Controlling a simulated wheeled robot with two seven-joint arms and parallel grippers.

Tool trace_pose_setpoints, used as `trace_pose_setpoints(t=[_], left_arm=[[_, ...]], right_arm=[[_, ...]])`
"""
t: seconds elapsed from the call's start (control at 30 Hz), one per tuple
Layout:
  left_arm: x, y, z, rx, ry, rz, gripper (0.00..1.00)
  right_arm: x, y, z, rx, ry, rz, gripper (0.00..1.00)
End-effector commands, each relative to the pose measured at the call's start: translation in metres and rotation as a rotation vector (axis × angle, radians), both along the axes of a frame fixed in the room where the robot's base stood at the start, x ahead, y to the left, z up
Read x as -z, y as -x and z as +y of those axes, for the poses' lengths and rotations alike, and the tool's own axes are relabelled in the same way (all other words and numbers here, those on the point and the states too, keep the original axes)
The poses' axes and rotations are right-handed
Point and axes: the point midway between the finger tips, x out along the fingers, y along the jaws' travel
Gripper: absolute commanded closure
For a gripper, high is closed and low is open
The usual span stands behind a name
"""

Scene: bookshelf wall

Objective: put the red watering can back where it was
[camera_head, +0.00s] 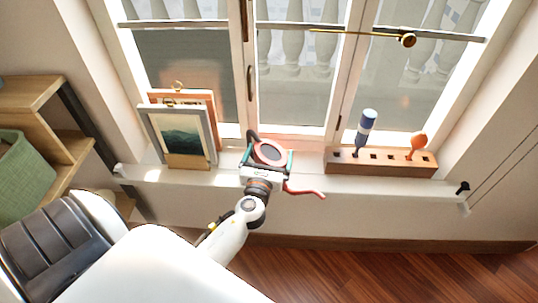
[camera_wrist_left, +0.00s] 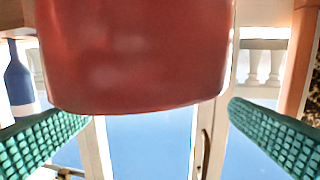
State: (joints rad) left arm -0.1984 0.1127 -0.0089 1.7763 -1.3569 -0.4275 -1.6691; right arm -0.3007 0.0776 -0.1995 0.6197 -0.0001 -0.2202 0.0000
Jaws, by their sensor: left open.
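The red watering can (camera_head: 268,151) is on the white windowsill in front of the middle window, with its spout (camera_head: 305,192) pointing right and a dark handle at the back left. My left gripper (camera_head: 267,162) is at the can, with its teal fingers on either side of the body. In the left wrist view the can's red body (camera_wrist_left: 140,55) fills the upper middle, and the open green-padded fingers (camera_wrist_left: 160,115) show at left and right. Whether either finger touches the can is unclear. My right gripper is not in view.
Framed pictures (camera_head: 180,135) lean on the sill to the left. A wooden block with holes (camera_head: 380,168) stands to the right, holding a blue-and-white tool (camera_head: 366,127) and an orange one (camera_head: 417,143). A shelf with a green basket (camera_head: 22,178) is at far left.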

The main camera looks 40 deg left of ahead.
Motion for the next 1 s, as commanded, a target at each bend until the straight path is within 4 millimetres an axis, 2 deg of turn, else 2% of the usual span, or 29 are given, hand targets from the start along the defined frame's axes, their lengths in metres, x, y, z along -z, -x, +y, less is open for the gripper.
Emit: trace_pose_setpoints(t=[0.13,0.17,0.5,0.63,0.8,1.0], left_arm=[[-0.016,0.000,0.000,0.000,0.001,-0.001,0.01],[-0.013,0.004,-0.002,0.000,0.001,0.001,0.01],[-0.011,0.076,-0.031,0.000,0.001,0.003,0.01],[-0.012,0.095,-0.039,0.000,0.002,0.001,0.01],[-0.014,0.109,-0.045,0.000,0.001,0.000,0.01],[-0.016,0.111,-0.046,-0.001,0.001,-0.001,0.01]], right_arm=[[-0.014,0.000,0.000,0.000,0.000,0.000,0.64],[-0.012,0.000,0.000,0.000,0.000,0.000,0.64],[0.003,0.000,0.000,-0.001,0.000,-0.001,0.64],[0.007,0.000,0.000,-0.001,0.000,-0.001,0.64],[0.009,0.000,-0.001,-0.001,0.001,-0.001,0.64],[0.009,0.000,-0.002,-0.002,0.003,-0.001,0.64]])
